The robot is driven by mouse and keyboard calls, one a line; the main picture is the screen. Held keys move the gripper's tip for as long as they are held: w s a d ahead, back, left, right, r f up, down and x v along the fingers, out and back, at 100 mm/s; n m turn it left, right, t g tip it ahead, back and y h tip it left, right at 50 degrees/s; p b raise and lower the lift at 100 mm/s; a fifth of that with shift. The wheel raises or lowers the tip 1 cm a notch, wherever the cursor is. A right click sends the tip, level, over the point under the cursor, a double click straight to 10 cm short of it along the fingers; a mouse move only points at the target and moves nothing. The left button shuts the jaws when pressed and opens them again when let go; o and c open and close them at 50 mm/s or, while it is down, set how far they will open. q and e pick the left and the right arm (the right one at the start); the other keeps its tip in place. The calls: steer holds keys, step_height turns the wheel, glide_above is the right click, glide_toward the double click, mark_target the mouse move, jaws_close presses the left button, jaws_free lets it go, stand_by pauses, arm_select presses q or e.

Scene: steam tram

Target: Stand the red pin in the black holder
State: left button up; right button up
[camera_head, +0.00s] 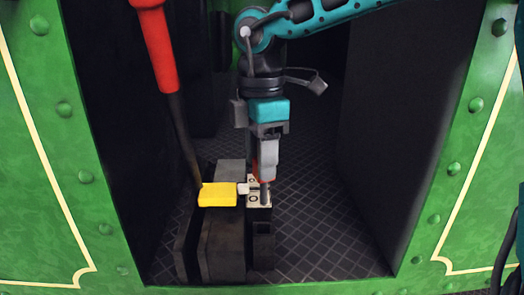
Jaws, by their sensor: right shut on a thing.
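My right gripper (266,176) comes down from above in the middle of the view, shut on the red pin (257,168). Only a little of the pin's red-orange part shows beside the fingers; a grey metal shaft shows below them, over or in a pale plate (253,199) with round marks. I cannot tell whether the shaft is in a hole there. A black holder (263,246) with a square opening stands just in front of the plate, nearer to me. My left gripper is not in view.
A yellow block (217,195) with a white end lies left of the plate, on dark blocks (222,250). A long red-handled lever (156,45) slants down beside it. Green riveted panels (62,150) frame the opening. Dark patterned floor (325,230) is clear at right.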

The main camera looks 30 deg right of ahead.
mark_target(261, 203)
steer(key=shift+f+b, duration=0.55)
steer(key=shift+f, duration=0.95)
steer(key=shift+f+b, duration=0.9)
steer(key=shift+b, duration=0.1)
steer(key=shift+f, duration=0.1)
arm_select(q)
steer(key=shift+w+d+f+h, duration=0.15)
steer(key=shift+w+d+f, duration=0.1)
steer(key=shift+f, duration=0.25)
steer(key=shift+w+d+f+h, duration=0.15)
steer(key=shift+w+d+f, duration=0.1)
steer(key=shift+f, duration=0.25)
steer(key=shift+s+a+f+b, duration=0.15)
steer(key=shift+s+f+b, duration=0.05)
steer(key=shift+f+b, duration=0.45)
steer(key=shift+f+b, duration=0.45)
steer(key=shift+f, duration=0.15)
arm_select(e)
steer(key=shift+f, duration=0.3)
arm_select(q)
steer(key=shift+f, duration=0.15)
arm_select(e)
steer(key=shift+f, duration=0.15)
arm_select(q)
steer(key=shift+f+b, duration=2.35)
steer(key=shift+b, duration=0.2)
arm_select(e)
steer(key=shift+f, duration=2.35)
